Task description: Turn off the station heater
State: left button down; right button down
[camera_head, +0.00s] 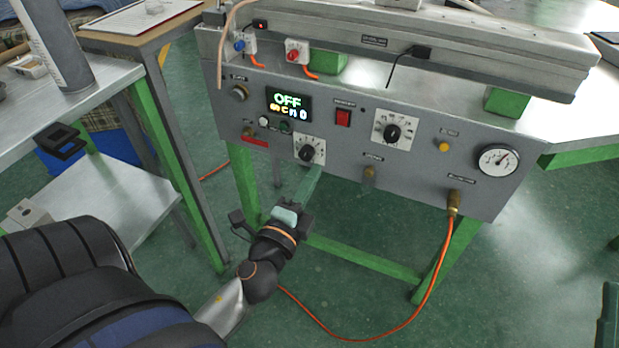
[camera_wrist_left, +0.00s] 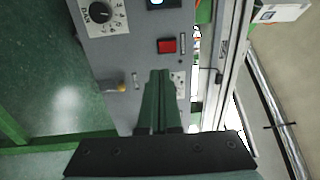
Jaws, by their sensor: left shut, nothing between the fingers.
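The heater station's grey control panel (camera_head: 335,166) fills the middle of the head view. A red rocker switch (camera_head: 343,117) sits right of the display and also shows in the left wrist view (camera_wrist_left: 166,46). A left dial (camera_head: 307,151) and a right dial (camera_head: 393,132) have black knobs. My left gripper (camera_head: 314,172) is shut and empty, its fingers just below the left dial in the head view. In the wrist view the fingers partly cover the right dial. My right gripper is out of view.
A pressure gauge (camera_head: 498,160), a yellow button (camera_head: 444,147) and a brass fitting (camera_head: 453,203) with an orange hose are on the panel's right side. A metal side table (camera_head: 105,85) stands at left. The green floor before the panel is mostly clear.

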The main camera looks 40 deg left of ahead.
pick_arm(q)
jog(key=shift+s+d, duration=0.1)
jog(key=shift+s, duration=0.45)
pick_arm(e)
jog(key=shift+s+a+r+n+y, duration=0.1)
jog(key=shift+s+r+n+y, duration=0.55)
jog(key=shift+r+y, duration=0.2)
